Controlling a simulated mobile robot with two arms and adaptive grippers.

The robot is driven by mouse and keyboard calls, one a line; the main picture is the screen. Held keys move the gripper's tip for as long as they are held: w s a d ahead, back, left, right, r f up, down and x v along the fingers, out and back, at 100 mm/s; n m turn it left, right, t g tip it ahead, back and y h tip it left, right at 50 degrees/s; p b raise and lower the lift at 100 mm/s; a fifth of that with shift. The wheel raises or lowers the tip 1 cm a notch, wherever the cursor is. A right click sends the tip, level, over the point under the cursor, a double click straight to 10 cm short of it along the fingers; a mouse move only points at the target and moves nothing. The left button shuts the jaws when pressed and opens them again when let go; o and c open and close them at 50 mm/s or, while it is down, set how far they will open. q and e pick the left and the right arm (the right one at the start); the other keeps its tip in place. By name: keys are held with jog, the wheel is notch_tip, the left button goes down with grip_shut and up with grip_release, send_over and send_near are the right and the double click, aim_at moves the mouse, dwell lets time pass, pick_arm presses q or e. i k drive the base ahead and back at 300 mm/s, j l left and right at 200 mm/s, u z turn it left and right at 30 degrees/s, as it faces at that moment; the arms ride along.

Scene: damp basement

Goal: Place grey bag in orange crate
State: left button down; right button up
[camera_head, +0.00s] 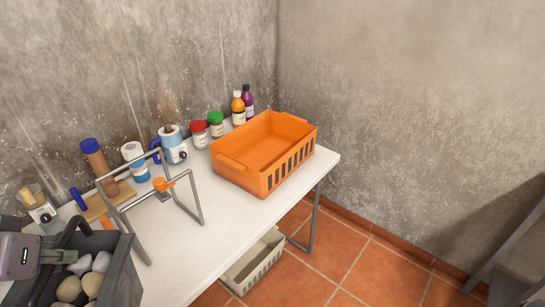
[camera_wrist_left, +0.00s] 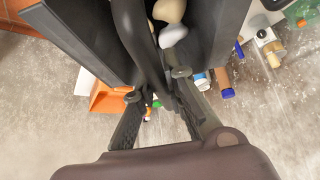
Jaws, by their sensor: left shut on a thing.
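The grey bag (camera_head: 120,270) is a dark, open-topped carrier with an arched handle and several pale stones inside, at the lower left of the head view. My left gripper (camera_head: 62,257) is shut on the bag's handle. In the left wrist view, the fingers (camera_wrist_left: 156,85) sit either side of the dark handle, with the bag's walls (camera_wrist_left: 85,35) and stones beyond. The orange crate (camera_head: 243,178) stands upright and empty at the table's far right end, apart from the bag. It shows partly in the left wrist view (camera_wrist_left: 106,100). My right gripper is not in view.
A grey metal frame with an orange clip (camera_head: 163,184) stands on the white table (camera_head: 205,238) between bag and crate. Bottles, jars and rolls line the wall side. A pale crate (camera_head: 252,262) sits below the table. A grey structure (camera_head: 508,280) stands at right.

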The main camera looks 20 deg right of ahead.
aim_at(266, 149)
jog(key=i+l, duration=0.1)
jog(key=l, duration=0.35)
jog(key=l+z, duration=0.1)
jog(key=l, duration=0.3)
jog(key=i+l, duration=0.15)
jog(key=l, duration=0.3)
jog(key=i+l+z, duration=0.1)
jog(key=l, duration=0.3)
